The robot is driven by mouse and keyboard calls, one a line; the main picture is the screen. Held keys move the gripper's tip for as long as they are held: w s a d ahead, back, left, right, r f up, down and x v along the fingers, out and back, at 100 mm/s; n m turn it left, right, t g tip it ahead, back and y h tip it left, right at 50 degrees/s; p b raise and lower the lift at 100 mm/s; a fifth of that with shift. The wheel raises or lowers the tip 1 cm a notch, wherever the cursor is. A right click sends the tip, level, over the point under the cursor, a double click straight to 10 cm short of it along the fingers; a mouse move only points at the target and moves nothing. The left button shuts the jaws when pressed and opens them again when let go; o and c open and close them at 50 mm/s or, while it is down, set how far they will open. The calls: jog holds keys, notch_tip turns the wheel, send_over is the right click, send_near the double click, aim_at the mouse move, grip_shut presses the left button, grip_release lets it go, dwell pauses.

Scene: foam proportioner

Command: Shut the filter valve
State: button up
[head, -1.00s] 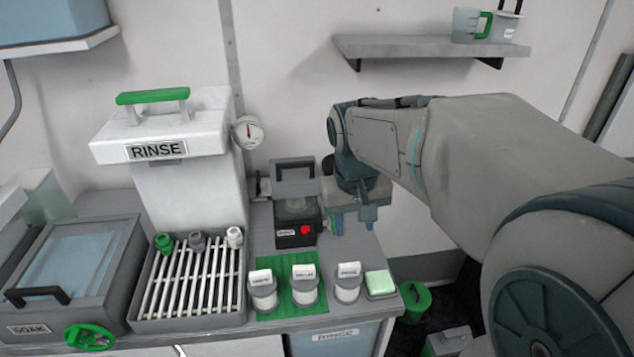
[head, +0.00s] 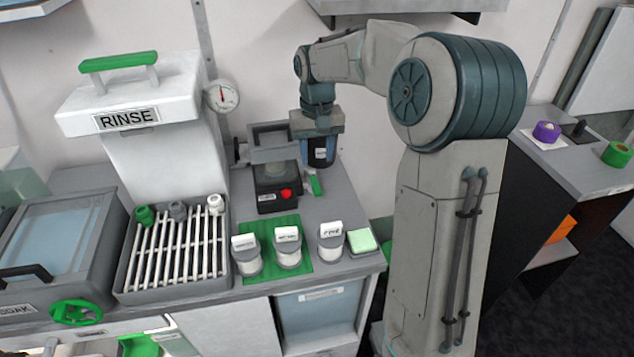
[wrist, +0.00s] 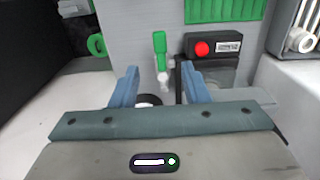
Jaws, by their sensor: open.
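The filter valve appears to be the green lever (head: 315,184) on the counter, right of the black device with a red button. In the wrist view the green lever (wrist: 160,44) stands lengthwise in the picture, with a small white fitting below it. My gripper (head: 320,155) is above the counter's back right, behind the lever. In the wrist view my gripper (wrist: 158,75) is open, its blue fingers apart, with the lever beyond the fingertips and not between them. A dark round thing with a white ring (wrist: 149,100) shows between the fingers, mostly hidden by my gripper.
The black device (head: 275,195) with a red button (wrist: 202,49) is close beside the lever. The white RINSE unit (head: 160,130) is left.

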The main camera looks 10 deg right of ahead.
aim_at(317, 187)
notch_tip(317, 187, down, 10)
jog(key=shift+r, duration=0.15)
grip_shut()
